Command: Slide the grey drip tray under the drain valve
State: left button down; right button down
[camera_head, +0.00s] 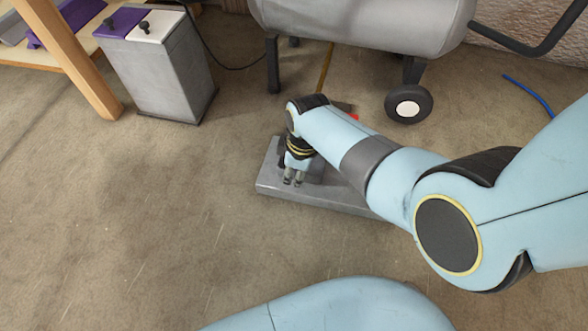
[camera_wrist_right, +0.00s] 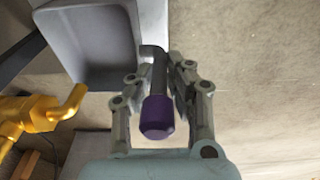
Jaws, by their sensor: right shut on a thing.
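The grey drip tray (camera_head: 270,183) lies on the floor in front of the grey tank, partly hidden by my right arm. Its rim and inside show at the top of the right wrist view (camera_wrist_right: 92,40). My right gripper (camera_head: 294,180) is over the tray in the head view. In the wrist view the right gripper (camera_wrist_right: 160,85) is shut on a dark hooked tool with a purple end (camera_wrist_right: 157,117). The hook's bent tip is by the tray's edge; contact is unclear. A yellow valve-like fitting (camera_wrist_right: 40,112) is left of the gripper. My left gripper is out of view.
The grey tank (camera_head: 360,22) stands on legs and a wheel (camera_head: 408,104) behind the tray. A grey bin with a purple and white top (camera_head: 160,70) and a wooden table leg (camera_head: 70,60) are at left. The floor at front left is clear.

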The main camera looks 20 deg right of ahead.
jog(key=c, duration=1.2)
grip_release()
